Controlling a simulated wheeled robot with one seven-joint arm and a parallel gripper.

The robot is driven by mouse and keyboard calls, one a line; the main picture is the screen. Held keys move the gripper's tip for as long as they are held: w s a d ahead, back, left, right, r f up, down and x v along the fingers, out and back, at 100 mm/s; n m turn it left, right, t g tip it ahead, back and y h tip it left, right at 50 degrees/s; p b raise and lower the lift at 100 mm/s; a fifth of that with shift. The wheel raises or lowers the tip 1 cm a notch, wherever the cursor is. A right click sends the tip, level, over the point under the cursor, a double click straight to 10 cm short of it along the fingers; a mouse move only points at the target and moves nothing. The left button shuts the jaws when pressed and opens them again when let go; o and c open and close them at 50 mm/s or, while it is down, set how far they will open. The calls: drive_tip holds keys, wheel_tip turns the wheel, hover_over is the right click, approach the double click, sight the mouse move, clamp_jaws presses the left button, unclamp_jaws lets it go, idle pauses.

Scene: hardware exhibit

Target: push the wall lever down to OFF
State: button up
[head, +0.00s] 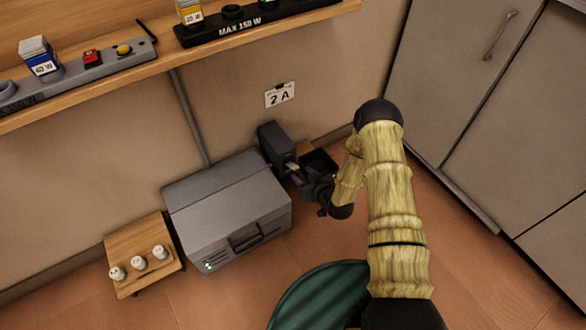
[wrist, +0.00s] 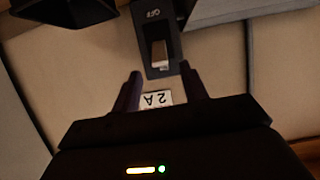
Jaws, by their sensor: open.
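The wall lever's dark box (head: 277,145) is on the wall below the 2 A sign. Its pale handle (head: 293,168) sticks out towards my gripper (head: 308,184). The wrist view is upside down. There the box (wrist: 154,24) carries an OFF label at its lower end, and the handle (wrist: 159,54) sits away from that label, towards the 2 A sign. My gripper (wrist: 160,73) is open and empty, its two fingers reaching towards the box to either side of the handle. I cannot tell whether they touch it.
A grey metal case (head: 228,205) with a green light stands left of the lever. A small dark open bin (head: 320,162) is just right of it. The 2 A sign (head: 280,95) hangs above. A wooden shelf (head: 165,68) overhangs the wall, and grey cabinets (head: 480,90) stand at right.

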sight(293, 165)
drive_tip(key=b+x, duration=0.2)
drive_tip(key=x, duration=0.5)
drive_tip(key=shift+f, duration=0.1)
drive_tip(key=shift+w+a+b, duration=0.3)
drive_tip(key=shift+w+b, duration=0.05)
drive_tip(key=shift+w, duration=0.05)
drive_tip(key=shift+c, duration=0.2)
drive_tip(key=shift+f, duration=0.1)
clamp_jaws()
